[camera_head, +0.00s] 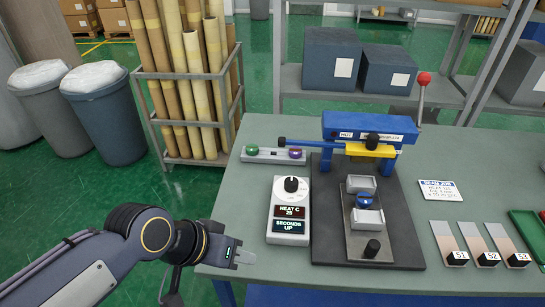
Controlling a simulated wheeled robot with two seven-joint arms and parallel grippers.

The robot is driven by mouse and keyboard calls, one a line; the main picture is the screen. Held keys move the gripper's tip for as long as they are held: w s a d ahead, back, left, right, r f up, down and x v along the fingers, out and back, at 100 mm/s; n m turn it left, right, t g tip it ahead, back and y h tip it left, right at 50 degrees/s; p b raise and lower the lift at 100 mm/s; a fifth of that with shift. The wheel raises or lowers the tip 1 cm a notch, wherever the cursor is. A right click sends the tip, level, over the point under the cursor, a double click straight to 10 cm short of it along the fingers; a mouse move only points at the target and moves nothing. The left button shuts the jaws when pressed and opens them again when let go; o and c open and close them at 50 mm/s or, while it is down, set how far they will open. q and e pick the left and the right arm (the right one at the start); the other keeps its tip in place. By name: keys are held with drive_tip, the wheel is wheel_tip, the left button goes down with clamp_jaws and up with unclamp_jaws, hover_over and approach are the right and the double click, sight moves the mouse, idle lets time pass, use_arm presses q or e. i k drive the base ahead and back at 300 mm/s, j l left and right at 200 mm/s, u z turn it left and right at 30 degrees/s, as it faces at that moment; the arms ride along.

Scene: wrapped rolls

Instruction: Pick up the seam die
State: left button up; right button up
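No part in view is labelled as the seam die, so I cannot tell for certain which it is. A small rack (273,157) at the table's back left holds a green-topped piece (252,150) and a purple-topped piece (295,153). A blue round piece (363,201) sits between two grey blocks on the dark base plate (325,225) of a blue press (369,128). My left gripper (246,257) is at the table's front left edge, left of the heat control box and apart from all of these pieces. Its finger gap is too small to judge. My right gripper is out of view.
A white heat control box (290,210) stands left of the press. A red-knobbed lever (424,79) rises at the press's right. A label card (440,190), several sample strips (481,244) and a green tray (530,236) lie right.

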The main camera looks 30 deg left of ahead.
sight(363, 199)
drive_tip(key=z, duration=0.9)
drive_tip(key=k+j+z, duration=0.15)
drive_tip(key=j+z, duration=0.15)
drive_tip(key=z, duration=0.15)
drive_tip(key=k+j+z, duration=0.2)
drive_tip(key=z, duration=0.25)
drive_tip(key=j, duration=0.1)
